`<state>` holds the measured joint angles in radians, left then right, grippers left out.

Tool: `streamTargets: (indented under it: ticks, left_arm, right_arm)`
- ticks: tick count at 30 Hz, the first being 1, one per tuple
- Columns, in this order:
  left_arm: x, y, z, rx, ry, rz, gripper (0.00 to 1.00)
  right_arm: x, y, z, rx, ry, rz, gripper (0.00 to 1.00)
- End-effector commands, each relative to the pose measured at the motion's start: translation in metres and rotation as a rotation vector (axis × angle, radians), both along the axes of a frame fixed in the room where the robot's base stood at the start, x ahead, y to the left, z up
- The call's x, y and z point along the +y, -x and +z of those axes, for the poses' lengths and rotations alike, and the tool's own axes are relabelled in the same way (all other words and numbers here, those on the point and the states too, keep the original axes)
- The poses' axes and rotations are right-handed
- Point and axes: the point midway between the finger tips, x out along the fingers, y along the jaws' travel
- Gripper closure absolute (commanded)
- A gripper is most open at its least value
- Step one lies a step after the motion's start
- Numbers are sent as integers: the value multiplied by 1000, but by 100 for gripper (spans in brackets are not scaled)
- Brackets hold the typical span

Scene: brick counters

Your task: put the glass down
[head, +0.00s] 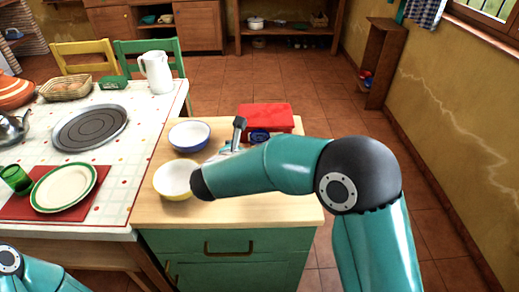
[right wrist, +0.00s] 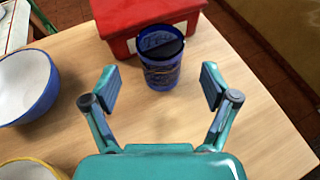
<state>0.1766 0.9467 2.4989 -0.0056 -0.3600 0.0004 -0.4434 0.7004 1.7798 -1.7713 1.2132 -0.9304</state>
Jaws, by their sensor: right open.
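A dark blue patterned glass (right wrist: 162,70) stands upright on the wooden counter top, just in front of a red box. It also shows in the head view (head: 259,136), partly hidden by my right arm. My right gripper (right wrist: 160,88) is open and empty, its two fingers spread on either side of the glass's near side with a gap to each. In the head view my right gripper (head: 236,142) is mostly behind my arm. A green glass (head: 16,179) stands at the left on the tiled table. My left gripper is out of view; only part of my left arm shows.
The red box (right wrist: 150,18) is close behind the blue glass. A blue bowl (head: 189,135) and a yellow bowl (head: 174,180) stand to the left on the counter (head: 240,212). The wood right of the glass is clear. A plate (head: 64,187) lies on the table.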

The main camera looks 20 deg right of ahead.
Motion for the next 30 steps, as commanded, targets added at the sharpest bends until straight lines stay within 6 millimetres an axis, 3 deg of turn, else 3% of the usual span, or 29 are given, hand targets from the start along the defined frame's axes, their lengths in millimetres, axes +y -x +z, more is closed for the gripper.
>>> streamTargets:
  ticks: [18, 27, 30]
  left_arm:
    - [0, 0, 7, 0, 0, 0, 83]
    - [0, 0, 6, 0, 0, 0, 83]
    - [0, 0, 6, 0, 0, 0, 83]
  right_arm:
    - [-37, -44, -28, 0, 0, -4, 14]
    - [-39, -47, -29, 0, 0, -1, 14]
    - [-39, -47, -29, 0, 0, -1, 31]
